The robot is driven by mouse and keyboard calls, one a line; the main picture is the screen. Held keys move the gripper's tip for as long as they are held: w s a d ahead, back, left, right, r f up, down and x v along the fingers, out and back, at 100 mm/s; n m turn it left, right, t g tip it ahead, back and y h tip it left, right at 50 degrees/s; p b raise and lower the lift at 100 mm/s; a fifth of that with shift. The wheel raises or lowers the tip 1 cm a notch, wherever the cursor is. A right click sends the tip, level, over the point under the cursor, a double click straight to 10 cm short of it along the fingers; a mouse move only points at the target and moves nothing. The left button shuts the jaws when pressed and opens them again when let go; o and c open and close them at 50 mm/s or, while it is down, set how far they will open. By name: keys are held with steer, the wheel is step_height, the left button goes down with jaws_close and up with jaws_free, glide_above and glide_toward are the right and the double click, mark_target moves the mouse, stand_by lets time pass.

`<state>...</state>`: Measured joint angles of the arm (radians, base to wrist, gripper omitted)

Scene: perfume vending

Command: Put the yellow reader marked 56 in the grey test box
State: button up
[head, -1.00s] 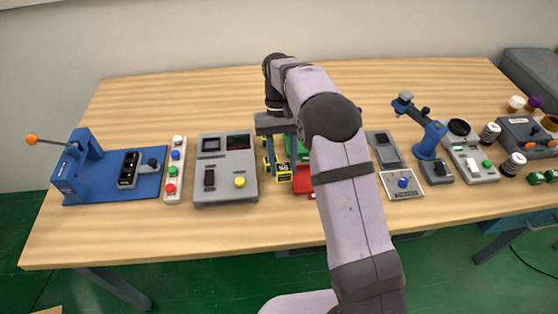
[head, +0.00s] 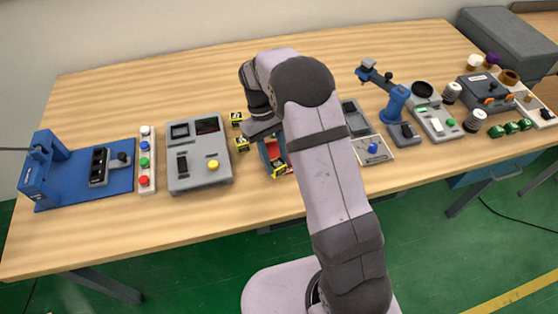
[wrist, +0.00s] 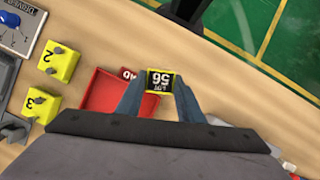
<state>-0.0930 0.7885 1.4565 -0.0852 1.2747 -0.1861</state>
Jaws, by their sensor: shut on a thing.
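The yellow reader marked 56 (wrist: 160,82) is between my gripper's fingertips (wrist: 158,95) in the wrist view, its black label facing the camera. My gripper is shut on it, at the edge of a red tray (wrist: 97,92). In the head view, the gripper (head: 273,152) is low over the front middle of the table, with the yellow reader (head: 281,170) at its tips. I cannot tell how far it is above the tray or table. The grey test box (head: 222,178), with a dark slot and a yellow button, stands to the left of the gripper.
Yellow blocks marked 2 (wrist: 58,64) and 3 (wrist: 40,104) stand beside the tray. Two other yellow pieces (head: 242,144) (head: 237,118) lie between the box and my gripper. A button strip (head: 147,160) stands left of the box. The back of the table is clear.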

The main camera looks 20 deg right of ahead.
steer(key=w+a+r+n+t+p, duration=0.3)
steer(key=w+a+n, duration=0.4)
steer(key=a+n, duration=0.2)
steer(key=w+a+r+n+t+y+p, duration=0.1)
steer(key=w+a+r+n+t+p, duration=0.2)
steer(key=w+a+n, duration=0.4)
steer(key=w+a+r+n+t+p, duration=0.2)
steer(key=w+a+n, duration=0.5)
steer(key=a+n, duration=0.4)
steer(key=r+n+p, duration=0.1)
steer(key=n, duration=0.4)
steer(key=shift+w+t+p, duration=0.3)
steer(key=shift+t, duration=0.1)
steer(key=shift+d+f, duration=0.1)
steer(key=shift+f, duration=0.1)
steer(key=shift+f+b, duration=2.25)
steer(key=shift+f, duration=0.85)
steer(key=shift+f+b, duration=0.45)
steer(key=shift+f, duration=0.4)
